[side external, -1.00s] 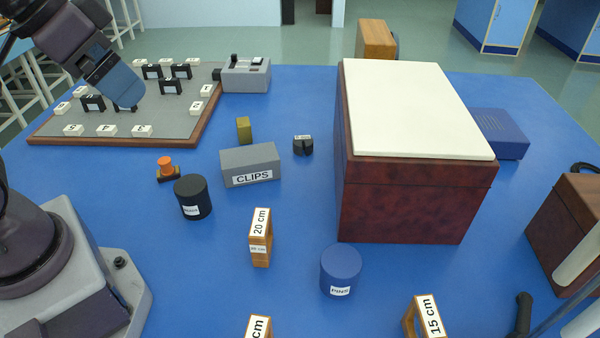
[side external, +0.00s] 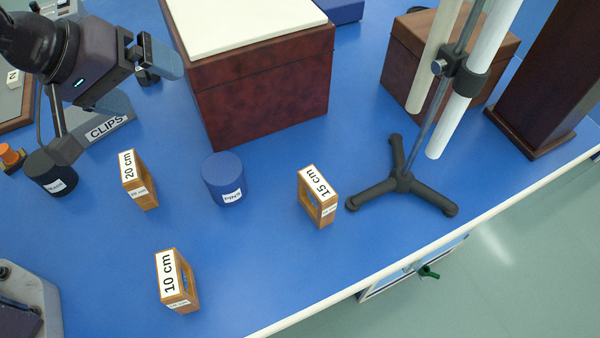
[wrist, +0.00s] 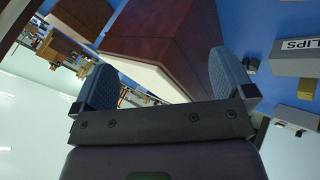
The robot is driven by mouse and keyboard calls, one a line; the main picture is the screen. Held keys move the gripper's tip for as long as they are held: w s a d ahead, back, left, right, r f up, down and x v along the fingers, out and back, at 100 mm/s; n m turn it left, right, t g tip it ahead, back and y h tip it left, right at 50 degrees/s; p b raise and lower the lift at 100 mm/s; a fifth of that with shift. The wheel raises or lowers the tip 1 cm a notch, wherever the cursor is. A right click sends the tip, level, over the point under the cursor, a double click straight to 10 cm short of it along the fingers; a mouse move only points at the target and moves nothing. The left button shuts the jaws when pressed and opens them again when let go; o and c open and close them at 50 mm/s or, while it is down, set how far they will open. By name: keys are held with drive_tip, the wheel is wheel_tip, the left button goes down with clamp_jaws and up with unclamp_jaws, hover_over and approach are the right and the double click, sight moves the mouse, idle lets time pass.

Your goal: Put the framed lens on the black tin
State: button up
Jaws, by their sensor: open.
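Three wooden framed lenses stand on the blue bench in the side view: one labelled 20 cm (side external: 140,180), one 15 cm (side external: 318,197) and one 10 cm (side external: 176,281). The black tin (side external: 51,176), a short dark cylinder with a white label, stands left of the 20 cm lens. My gripper (side external: 160,56) is raised beside the big dark red box, above and behind the lenses. In the wrist view its two fingers (wrist: 163,80) are spread with nothing between them. Neither the lenses nor the black tin can be made out in the wrist view.
A grey CLIPS box (side external: 106,128) stands behind the black tin. A blue PINS tin (side external: 222,181) stands between the 20 cm and 15 cm lenses. The big red box (side external: 265,90) and a tripod stand (side external: 403,183) rise behind. Bench around the 10 cm lens is clear.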

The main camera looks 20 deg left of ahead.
drive_tip(key=d+f+n+h, duration=0.4)
drive_tip(key=d+f+n, duration=0.4)
drive_tip(key=d, duration=0.5)
drive_tip(key=n+t+h, duration=0.1)
drive_tip(key=n, duration=0.4)
approach(318, 183)
drive_tip(key=w, duration=0.2)
drive_tip(key=d+f+n, duration=0.1)
drive_tip(key=n, duration=0.1)
drive_tip(key=d+f+n+t, duration=0.1)
drive_tip(key=n, duration=0.1)
drive_tip(key=d+f+n+t, duration=0.1)
drive_tip(key=n, duration=0.2)
drive_tip(key=shift+s, duration=0.4)
drive_tip(key=n, duration=0.2)
drive_tip(key=shift+d+f+n+t+y, duration=0.1)
drive_tip(key=shift+f+n+t+y, duration=0.2)
drive_tip(key=shift+f+t, duration=0.1)
drive_tip(key=shift+w+d+f, duration=0.1)
drive_tip(key=shift+w+d, duration=0.05)
drive_tip(key=shift+w, duration=0.05)
drive_tip(key=shift+r+x, duration=0.15)
drive_tip(key=shift+x, duration=1.6)
drive_tip(key=shift+r+x, duration=0.2)
drive_tip(key=shift+x, duration=1.55)
drive_tip(key=shift+w, duration=0.15)
drive_tip(key=c, duration=1)
drive_tip(key=shift+r, duration=0.1)
drive_tip(key=shift+c, duration=0.2)
